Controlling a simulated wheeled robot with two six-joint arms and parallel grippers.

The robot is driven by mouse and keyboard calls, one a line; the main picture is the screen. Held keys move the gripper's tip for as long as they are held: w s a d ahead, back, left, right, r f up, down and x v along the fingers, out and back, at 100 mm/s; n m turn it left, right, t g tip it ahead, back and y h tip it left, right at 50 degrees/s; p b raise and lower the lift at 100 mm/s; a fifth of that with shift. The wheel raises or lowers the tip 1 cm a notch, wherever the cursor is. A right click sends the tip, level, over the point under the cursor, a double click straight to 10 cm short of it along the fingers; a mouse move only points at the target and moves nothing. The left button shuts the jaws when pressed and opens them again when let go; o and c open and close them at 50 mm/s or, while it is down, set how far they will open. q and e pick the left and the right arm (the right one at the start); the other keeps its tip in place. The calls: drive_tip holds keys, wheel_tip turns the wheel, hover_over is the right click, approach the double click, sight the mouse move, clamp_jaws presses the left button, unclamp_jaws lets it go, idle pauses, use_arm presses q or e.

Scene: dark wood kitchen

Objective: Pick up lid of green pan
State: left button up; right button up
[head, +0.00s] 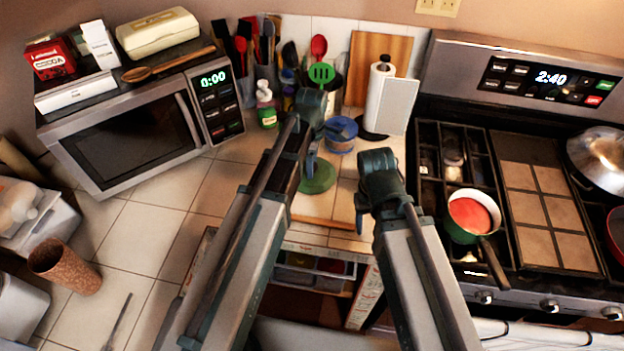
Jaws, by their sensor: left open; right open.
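The green pan (457,232), with a red inside and a dark handle toward the front, sits on the left part of the stove without a lid on it. A round green lid (318,180) lies on the counter between my two grippers, partly hidden by my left arm. My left gripper (311,165) is open and appears just above or beside the lid; I cannot tell if it touches. My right gripper (362,218) is open and empty, to the right of the lid and left of the stove.
A blue-lidded container (341,134) stands behind the lid. A paper towel roll (379,95) and a utensil group stand farther back. A microwave (135,130) is on the left. A silver domed lid (598,158) is at the stove's right.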

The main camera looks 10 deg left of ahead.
use_arm(q)
drive_tip(key=shift+f, duration=0.2)
use_arm(e)
drive_tip(key=shift+f, duration=0.15)
use_arm(q)
clamp_jaws()
drive_tip(key=shift+r, duration=0.1)
